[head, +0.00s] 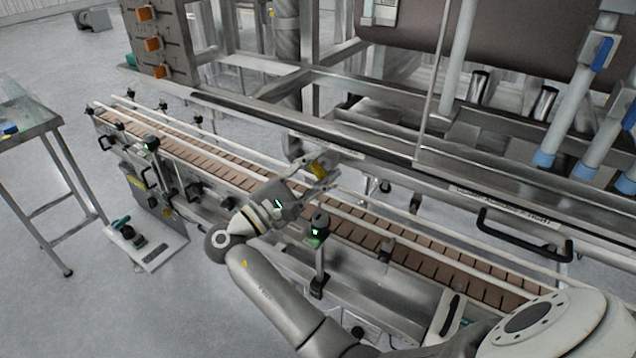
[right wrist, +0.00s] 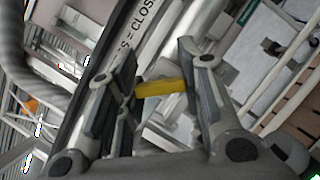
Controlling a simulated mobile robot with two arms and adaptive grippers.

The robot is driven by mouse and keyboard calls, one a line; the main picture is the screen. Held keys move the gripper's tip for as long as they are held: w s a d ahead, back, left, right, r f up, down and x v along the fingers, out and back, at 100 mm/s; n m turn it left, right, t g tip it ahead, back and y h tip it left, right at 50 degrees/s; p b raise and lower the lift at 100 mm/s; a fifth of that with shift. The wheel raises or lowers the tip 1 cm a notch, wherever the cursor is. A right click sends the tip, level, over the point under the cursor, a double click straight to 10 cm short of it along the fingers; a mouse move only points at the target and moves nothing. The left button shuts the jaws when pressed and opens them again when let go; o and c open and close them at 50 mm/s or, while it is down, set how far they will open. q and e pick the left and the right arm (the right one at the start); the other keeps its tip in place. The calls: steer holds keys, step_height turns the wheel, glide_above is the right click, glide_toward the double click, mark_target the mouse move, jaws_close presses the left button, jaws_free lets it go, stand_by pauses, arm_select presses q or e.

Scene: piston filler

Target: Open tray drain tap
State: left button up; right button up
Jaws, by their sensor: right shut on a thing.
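The drain tap's yellow handle (head: 318,169) sits below the edge of the long steel tray (head: 370,146), above the conveyor. My right gripper (head: 316,175) reaches across the conveyor and is shut on this handle. In the right wrist view the yellow handle (right wrist: 162,88) lies crosswise between the two fingers of my right gripper (right wrist: 157,75). A label (right wrist: 137,28) on the tray edge, partly cut off, reads "S = CLOS". The tap body is mostly hidden behind the fingers. My left gripper is not in view.
The brown-slatted conveyor (head: 215,167) with guide rails runs under my right forearm. A sensor post (head: 319,232) with a green light stands close beside my wrist. A black handle (head: 525,236) juts out at right. Open floor (head: 60,270) lies at left.

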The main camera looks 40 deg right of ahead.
steer(key=m+b, duration=0.1)
steer(key=m+g+y+b, duration=0.1)
steer(key=m, duration=0.1)
steer(key=m+b, duration=0.2)
steer(key=shift+f+g, duration=0.35)
steer(key=shift+g, duration=0.05)
steer(key=shift+r+m+y+b, duration=0.1)
steer(key=shift+m+y+b, duration=0.35)
steer(key=shift+m+b, duration=0.45)
steer(key=shift+m+y+b, duration=0.45)
steer(key=shift+m, duration=0.75)
steer(key=o, duration=1)
steer(key=shift+o, duration=0.2)
steer(key=shift+a+r, duration=0.1)
